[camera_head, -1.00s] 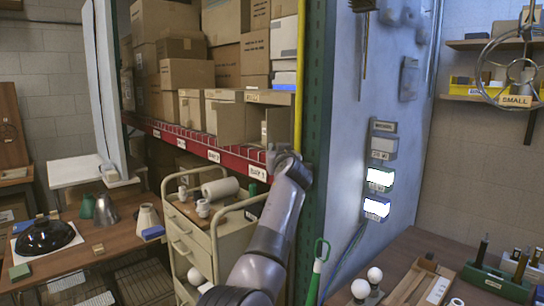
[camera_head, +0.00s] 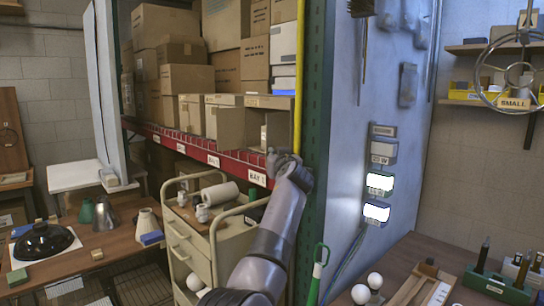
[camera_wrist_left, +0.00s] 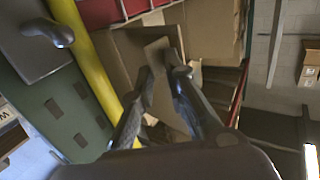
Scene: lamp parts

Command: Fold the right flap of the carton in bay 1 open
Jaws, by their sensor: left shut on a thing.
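The bay 1 carton (camera_head: 270,102) is a brown cardboard box on the red-edged shelf beside the yellow post. Its front faces me and stands at least partly open, with a cardboard panel (camera_head: 238,130) at its left. My left gripper (camera_head: 273,154) is at the carton's lower right front. In the left wrist view its two fingers (camera_wrist_left: 160,70) are shut on a cardboard flap (camera_wrist_left: 155,50), which sticks out between the fingertips. The flap's hinge line is hard to make out, and my wrist hides part of the carton's front. My right gripper is in neither current view.
The yellow post (camera_head: 300,70) and green rack upright (camera_head: 317,130) stand close to the right of my left gripper. Other cartons (camera_head: 192,112) fill the shelf to the left. A beige cart (camera_head: 215,245) stands below the shelf, left of my arm.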

